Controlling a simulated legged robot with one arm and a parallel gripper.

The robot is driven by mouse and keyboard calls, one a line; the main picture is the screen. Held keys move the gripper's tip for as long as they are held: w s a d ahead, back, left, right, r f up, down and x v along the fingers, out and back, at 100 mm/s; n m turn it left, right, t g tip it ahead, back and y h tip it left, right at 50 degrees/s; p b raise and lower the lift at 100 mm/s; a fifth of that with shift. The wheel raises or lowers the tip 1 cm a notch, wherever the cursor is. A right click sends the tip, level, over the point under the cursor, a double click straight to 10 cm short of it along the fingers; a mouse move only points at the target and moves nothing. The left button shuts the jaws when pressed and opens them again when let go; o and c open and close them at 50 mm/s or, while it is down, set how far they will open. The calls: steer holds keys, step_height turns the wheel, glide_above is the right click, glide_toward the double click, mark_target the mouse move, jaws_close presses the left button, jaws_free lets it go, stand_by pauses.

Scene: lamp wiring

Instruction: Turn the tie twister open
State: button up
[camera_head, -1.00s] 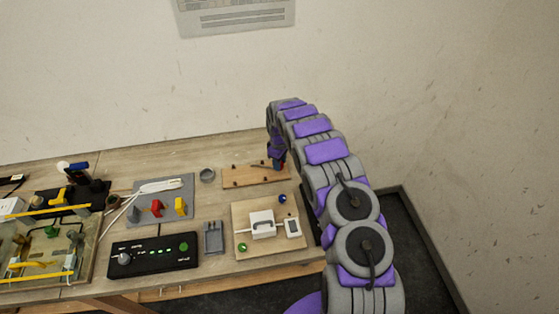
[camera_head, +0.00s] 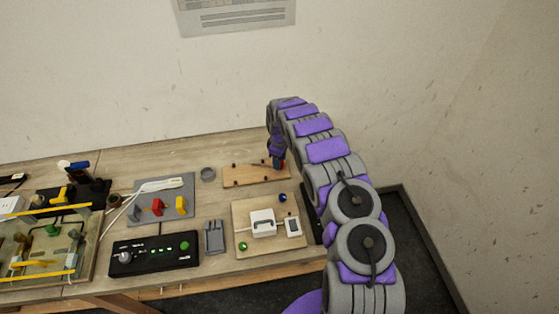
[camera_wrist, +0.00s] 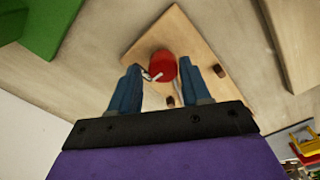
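A red, round-topped piece (camera_wrist: 163,66), which may be the tie twister, stands on a wooden board (camera_wrist: 190,30) in the wrist view. Thin white, wire-like ends show at its lower left. My gripper (camera_wrist: 163,84) has its two blue fingers apart, one on each side of the red piece, with gaps visible; I cannot tell whether either touches it. In the head view my gripper (camera_head: 277,163) is low over the right end of the wooden board (camera_head: 245,176), with a little red showing beside it.
Small dark pegs (camera_wrist: 220,71) stand on the board near the right finger. A board with a white box (camera_head: 262,223) lies in front, and a black control panel (camera_head: 153,255) and grey mat (camera_head: 150,207) lie left. The wall is close behind.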

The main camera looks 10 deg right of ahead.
steer(key=shift+o, duration=0.8)
steer(key=shift+s, duration=0.15)
step_height(320, 180, up, 17)
steer(key=shift+r, duration=0.15)
